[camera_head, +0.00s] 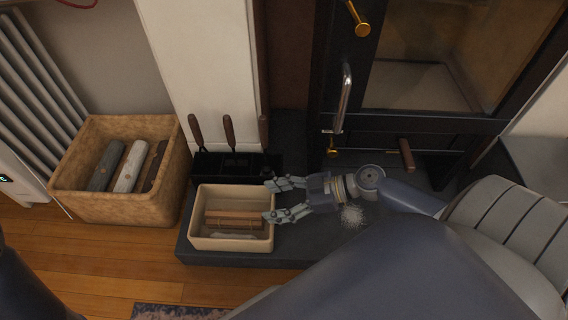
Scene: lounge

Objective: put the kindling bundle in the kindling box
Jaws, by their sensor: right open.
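The kindling box (255,246) is a cream open-topped box on the dark hearth slab. The kindling bundle (236,216), several reddish-brown sticks, lies inside it. My right gripper (268,201) is open at the box's right side, with its fingers pointing left. One fingertip is over the right rim, close to the bundle's right end; I cannot tell whether it touches. No left gripper shows.
A tan log basket (99,205) with several logs stands on the wooden floor at left. A black tool stand (235,167) with upright wooden-handled tools is right behind the box. The stove (340,120) stands at the back right. A pale patch (352,215) lies on the hearth.

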